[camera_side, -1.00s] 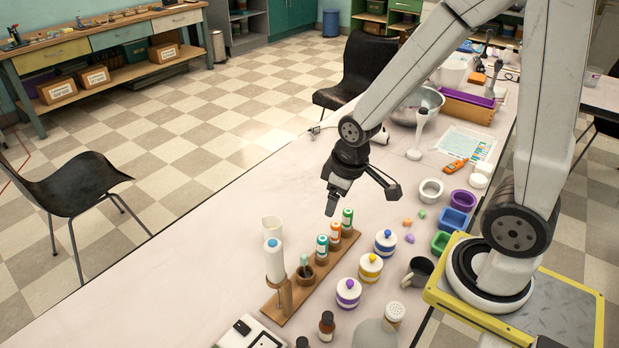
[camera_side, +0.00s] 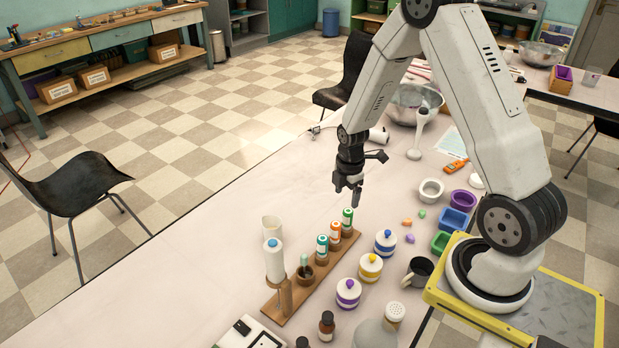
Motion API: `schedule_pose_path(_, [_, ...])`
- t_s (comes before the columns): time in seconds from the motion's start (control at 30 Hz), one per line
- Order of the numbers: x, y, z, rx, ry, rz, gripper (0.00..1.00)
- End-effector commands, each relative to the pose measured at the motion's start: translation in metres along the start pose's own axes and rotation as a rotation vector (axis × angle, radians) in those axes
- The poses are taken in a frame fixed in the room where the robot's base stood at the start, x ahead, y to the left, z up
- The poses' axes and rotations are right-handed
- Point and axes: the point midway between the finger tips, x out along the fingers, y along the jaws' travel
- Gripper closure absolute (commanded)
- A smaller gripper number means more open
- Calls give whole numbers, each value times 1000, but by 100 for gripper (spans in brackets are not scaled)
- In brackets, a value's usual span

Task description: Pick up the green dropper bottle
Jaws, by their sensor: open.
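The green dropper bottle (camera_side: 347,218) stands upright at the far right end of a wooden rack (camera_side: 288,312). It has a white label band. An orange bottle (camera_side: 335,231) and a teal bottle (camera_side: 322,246) stand beside it in the same rack. My gripper (camera_side: 347,192) is open and empty, pointing down. It shows just above the green bottle in the picture, apart from it; the exact height and depth between them I cannot tell.
A white tube with a blue cap (camera_side: 274,260) and a white cup (camera_side: 271,229) stand near the rack's left end. Striped jars (camera_side: 385,243) stand right of the rack. Moulds and a white bowl (camera_side: 430,190) lie further right.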

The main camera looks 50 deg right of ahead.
Motion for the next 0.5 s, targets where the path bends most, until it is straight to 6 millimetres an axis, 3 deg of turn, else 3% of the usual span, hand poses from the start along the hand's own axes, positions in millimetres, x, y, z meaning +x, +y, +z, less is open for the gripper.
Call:
schedule_pose_path(0.17, [11,3,10,-73,1,-13,17])
schedule_pose_path(0.5, [17,3,11,-86,2,-15,17])
